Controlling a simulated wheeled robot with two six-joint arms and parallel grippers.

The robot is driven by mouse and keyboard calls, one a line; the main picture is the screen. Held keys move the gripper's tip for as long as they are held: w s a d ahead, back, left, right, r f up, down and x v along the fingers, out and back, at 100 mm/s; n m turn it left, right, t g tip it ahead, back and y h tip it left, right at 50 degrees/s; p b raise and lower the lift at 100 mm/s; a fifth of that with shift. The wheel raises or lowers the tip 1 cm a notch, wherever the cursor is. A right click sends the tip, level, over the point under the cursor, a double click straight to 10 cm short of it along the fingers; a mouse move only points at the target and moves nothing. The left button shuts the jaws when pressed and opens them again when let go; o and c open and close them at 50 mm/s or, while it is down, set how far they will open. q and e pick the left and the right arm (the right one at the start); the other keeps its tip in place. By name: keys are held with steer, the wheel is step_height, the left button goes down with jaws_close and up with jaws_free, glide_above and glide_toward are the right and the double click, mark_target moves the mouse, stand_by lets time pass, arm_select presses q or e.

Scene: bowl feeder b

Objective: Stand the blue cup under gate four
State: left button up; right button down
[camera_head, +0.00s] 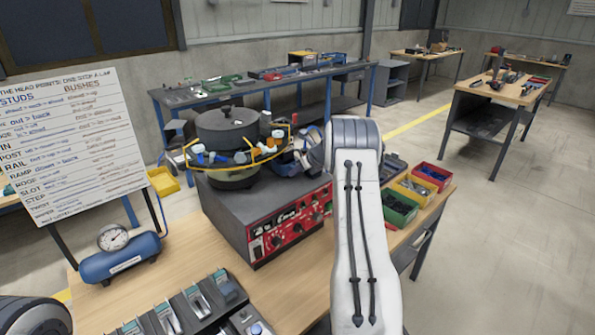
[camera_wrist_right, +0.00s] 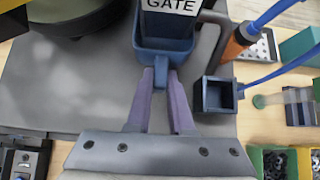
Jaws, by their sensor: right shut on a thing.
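The blue cup (camera_wrist_right: 165,55) shows at the top centre of the right wrist view, directly below a block with a white label (camera_wrist_right: 170,5) reading GATE. The gate's number is out of the frame. My right gripper (camera_wrist_right: 161,76) has its two purple fingers shut on the cup's short blue handle. In the head view my right arm reaches to the right side of the bowl feeder (camera_head: 228,130), and the cup cannot be made out there. My left gripper is not in view.
A second dark blue square holder (camera_wrist_right: 215,96) sits just right of the fingers. The feeder stands on a grey control box (camera_head: 225,215) with a red panel. Colored bins (camera_head: 398,208) lie to the right. A gauge on a blue tank (camera_head: 120,258) stands left.

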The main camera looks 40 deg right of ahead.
steer(key=shift+s+f, duration=0.15)
steer(key=shift+f, duration=0.55)
steer(key=shift+f, duration=0.1)
steer(key=shift+f, duration=0.15)
steer(key=c, duration=0.8)
jaws_free()
